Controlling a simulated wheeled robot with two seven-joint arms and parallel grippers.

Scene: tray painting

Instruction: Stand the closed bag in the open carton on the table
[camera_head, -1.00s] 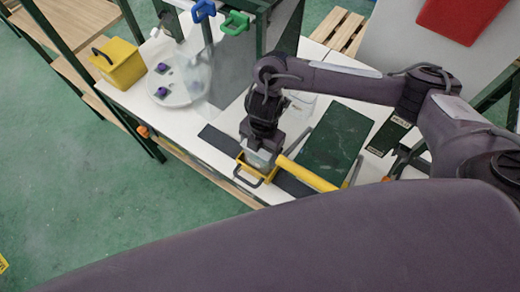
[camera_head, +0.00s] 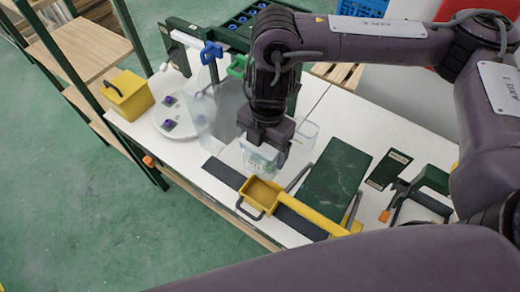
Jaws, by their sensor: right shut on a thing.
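My right gripper (camera_head: 267,143) points down and is shut on a pale, see-through thing with greenish marks, which looks like the closed bag (camera_head: 257,158). It hangs upright just beyond an open yellow box (camera_head: 262,194) with a dark handle. I cannot tell whether the bag touches the table. The yellow box looks empty, and a yellow bar runs right from it. A clear open-topped container (camera_head: 307,130) stands behind and right of the gripper, partly hidden by it. I cannot tell for sure which container is the carton. My left gripper is out of view.
A dark green board (camera_head: 333,186) lies on the white table to the right. A clear bin (camera_head: 205,118) and a round white tray (camera_head: 178,123) with purple-topped pieces stand at the left. A yellow bin (camera_head: 126,95) sits at the far left edge.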

